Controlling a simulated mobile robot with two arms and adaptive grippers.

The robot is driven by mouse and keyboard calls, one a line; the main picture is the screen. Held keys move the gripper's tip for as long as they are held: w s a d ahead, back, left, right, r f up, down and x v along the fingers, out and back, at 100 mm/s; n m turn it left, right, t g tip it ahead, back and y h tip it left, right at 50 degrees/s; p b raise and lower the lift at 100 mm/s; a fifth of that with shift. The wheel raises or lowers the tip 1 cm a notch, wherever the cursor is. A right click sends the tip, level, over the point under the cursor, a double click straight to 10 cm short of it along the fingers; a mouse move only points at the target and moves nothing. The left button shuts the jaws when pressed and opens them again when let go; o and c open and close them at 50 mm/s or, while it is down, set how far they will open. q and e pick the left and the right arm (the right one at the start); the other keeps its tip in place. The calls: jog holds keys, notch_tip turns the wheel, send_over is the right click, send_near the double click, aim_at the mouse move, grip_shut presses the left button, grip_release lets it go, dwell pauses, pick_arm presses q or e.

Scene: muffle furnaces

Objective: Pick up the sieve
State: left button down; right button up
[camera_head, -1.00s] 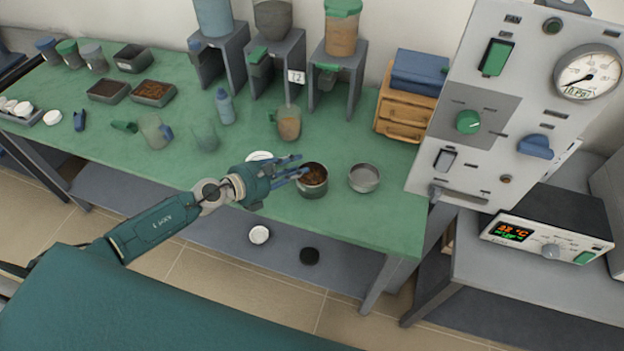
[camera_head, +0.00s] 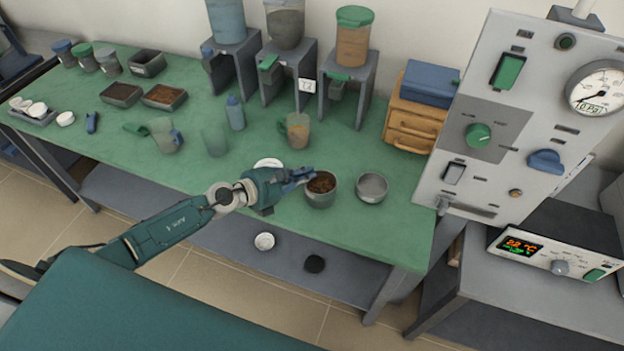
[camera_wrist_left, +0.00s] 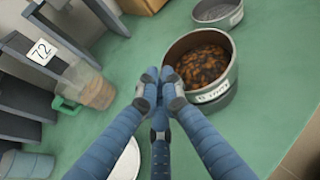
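A round metal sieve-like vessel (camera_head: 321,199) with brown grainy matter in it stands upright on the green table. It also shows, with a white label, in the left wrist view (camera_wrist_left: 213,92). A similar, empty grey round vessel (camera_head: 371,188) stands just right of it, and its floor looks mesh-like in the left wrist view (camera_wrist_left: 218,10). I cannot be sure which is the sieve. My right gripper is not in view.
A white dish (camera_head: 267,163) lies behind my left gripper. A jug (camera_head: 297,131) and dispensers on stands (camera_head: 288,75) are behind. A wooden drawer box (camera_head: 412,125) and a tall control panel (camera_head: 490,120) bound the right. The table's front edge is close.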

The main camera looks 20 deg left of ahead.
pick_arm(q)
notch_tip(320, 180, up, 20)
jog(key=p, duration=1.1)
jog(key=shift+f, duration=0.1)
jog(key=shift+m+y, duration=0.3)
jog(key=shift+f+b, duration=9.05)
jog(key=shift+b, duration=0.7)
jog(key=shift+d+r, duration=0.1)
